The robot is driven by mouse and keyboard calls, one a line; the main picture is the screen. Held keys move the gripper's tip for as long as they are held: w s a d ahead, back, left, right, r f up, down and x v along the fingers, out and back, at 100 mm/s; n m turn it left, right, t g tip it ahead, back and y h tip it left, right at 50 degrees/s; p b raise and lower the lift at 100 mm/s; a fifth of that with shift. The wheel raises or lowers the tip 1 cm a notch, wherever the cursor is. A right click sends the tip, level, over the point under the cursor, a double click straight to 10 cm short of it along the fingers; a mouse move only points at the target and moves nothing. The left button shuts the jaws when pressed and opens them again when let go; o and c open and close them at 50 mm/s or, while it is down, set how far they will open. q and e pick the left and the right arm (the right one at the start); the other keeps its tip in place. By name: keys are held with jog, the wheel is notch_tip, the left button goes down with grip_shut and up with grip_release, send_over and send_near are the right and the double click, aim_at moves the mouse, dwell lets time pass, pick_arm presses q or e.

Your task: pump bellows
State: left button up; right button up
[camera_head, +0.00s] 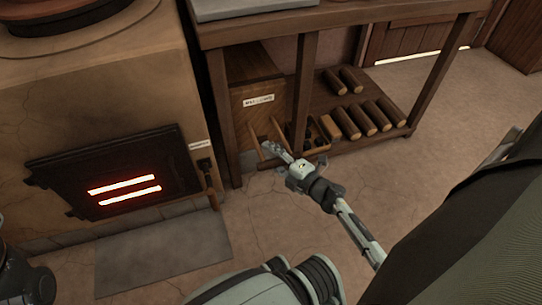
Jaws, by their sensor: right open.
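No bellows can be told for certain. A short wooden handle (212,198) hangs from a dark fitting at the right side of the stove, below a small white label too small to read. My right gripper (270,150) is open, low in front of the bench, close to the wooden bars of an open-fronted box or drawer (318,136) holding dark lumps. I cannot tell whether it touches them. Its arm comes in from the lower right. A dark grey part of mine shows at the bottom left corner; my left gripper's fingers do not show.
The plastered stove (90,90) has a dark door (113,172) with two glowing slots. A grey slab (165,258) lies before it. A wooden bench (330,20) holds a labelled wooden box (255,88) and several logs (362,118) beneath. The floor (440,165) right of my arm is clear.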

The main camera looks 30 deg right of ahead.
jog(key=shift+c, duration=0.3)
grip_shut()
jog(key=shift+s+a+p, duration=0.2)
jog(key=shift+s+p, duration=0.15)
jog(key=shift+s, duration=0.65)
jog(key=shift+o, duration=0.3)
grip_release()
jog(key=v, duration=1.2)
jog(key=shift+w, duration=0.1)
